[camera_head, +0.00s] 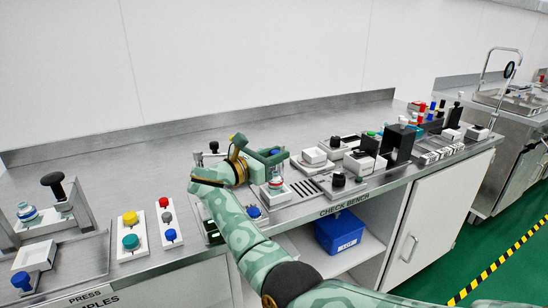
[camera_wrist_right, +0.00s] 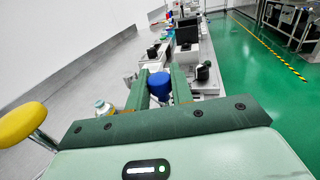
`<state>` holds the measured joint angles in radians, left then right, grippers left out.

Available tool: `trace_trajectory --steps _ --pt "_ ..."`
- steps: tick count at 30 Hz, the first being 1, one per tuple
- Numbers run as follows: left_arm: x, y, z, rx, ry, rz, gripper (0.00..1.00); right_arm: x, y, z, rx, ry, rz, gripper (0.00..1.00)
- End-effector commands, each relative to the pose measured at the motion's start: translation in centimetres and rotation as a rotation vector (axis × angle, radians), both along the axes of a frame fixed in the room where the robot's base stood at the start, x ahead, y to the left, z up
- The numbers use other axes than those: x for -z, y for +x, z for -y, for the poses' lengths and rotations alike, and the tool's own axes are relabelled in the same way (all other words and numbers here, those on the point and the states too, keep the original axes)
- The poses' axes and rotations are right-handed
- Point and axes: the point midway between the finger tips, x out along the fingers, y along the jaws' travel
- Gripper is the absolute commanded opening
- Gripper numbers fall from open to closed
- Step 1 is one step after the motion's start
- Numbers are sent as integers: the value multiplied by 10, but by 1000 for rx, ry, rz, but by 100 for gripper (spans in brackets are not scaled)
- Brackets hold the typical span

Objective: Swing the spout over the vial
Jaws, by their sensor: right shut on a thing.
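My right gripper (camera_head: 268,157) comes in over the bench from the front. Its fingers show in the right wrist view (camera_wrist_right: 160,90), closed on both sides of a blue knob (camera_wrist_right: 159,84). A small clear vial-like vessel (camera_head: 275,183) stands on a white base just below the gripper. A pale vessel (camera_wrist_right: 103,106) shows left of the fingers in the wrist view. The spout itself is hidden or too small to make out around my gripper. My left gripper is not in view.
A yellow knob (camera_wrist_right: 20,122) is close at the left of the wrist view. Button boxes (camera_head: 132,235) and a press stand (camera_head: 60,205) are left on the bench. Black blocks (camera_head: 397,145) and small devices are to the right. The rear bench top is clear.

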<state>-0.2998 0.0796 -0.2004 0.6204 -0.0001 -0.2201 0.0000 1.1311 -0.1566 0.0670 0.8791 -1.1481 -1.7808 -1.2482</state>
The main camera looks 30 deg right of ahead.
Motion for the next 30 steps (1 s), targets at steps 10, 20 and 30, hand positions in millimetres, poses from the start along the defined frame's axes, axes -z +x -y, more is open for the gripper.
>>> trace_trajectory --steps 10,20,30 --pt "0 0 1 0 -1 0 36 0 1 -1 -4 3 1 42" --pt "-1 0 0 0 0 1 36 0 0 -5 -3 2 0 42" --pt "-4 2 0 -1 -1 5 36 0 -11 -82 -7 5 -3 42"
